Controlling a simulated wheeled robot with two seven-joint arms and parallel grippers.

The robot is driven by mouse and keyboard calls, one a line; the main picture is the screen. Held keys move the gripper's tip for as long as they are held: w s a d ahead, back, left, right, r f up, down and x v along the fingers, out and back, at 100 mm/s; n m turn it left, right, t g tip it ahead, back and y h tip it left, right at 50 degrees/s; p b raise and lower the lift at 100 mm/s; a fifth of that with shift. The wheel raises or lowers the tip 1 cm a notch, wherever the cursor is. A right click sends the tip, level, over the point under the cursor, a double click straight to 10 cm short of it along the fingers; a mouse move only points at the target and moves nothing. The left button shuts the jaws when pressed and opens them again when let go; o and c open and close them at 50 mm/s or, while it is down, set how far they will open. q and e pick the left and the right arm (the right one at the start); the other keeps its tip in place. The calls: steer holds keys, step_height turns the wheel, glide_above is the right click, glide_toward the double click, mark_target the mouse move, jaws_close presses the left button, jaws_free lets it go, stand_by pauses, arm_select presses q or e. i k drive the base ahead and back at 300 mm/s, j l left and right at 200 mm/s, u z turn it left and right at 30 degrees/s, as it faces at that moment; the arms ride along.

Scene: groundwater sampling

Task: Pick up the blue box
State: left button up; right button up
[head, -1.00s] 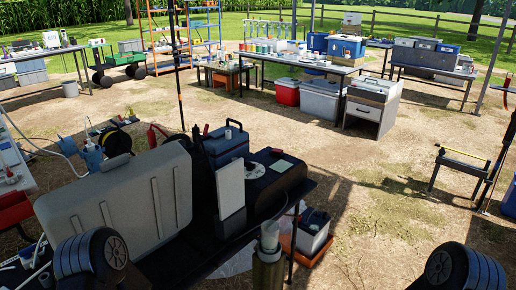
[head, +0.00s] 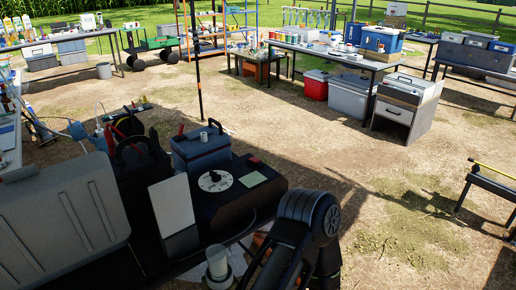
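Several blue boxes show in the head view, and I cannot tell which one the task means. The nearest is a blue box with a grey lid and a dark handle (head: 200,152), on the near cart behind a black unit with a white dial. Blue-fronted cases (head: 478,42) sit on the far right table. Neither gripper is in view. A dark link of my arm rises at the bottom middle.
A large grey case (head: 65,225) fills the lower left. The black unit (head: 218,195) and an upright white panel (head: 172,203) stand before the near blue box. A red cooler (head: 315,85) and grey drawer cabinet (head: 405,110) stand farther back. Bare ground in the middle is clear.

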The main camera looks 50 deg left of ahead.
mark_target(194, 157)
steer(key=i+l+u, duration=0.1)
steer(key=i, duration=0.5)
steer(key=i+l+u, duration=0.1)
steer(key=i, duration=0.5)
steer(key=i+j+u, duration=0.15)
steer(key=i+u, duration=0.4)
steer(key=u, duration=0.25)
steer(key=i+u, duration=0.4)
steer(key=i+l+u, duration=0.1)
steer(key=u, duration=0.3)
steer(key=i+l, duration=0.05)
steer(key=i, duration=0.05)
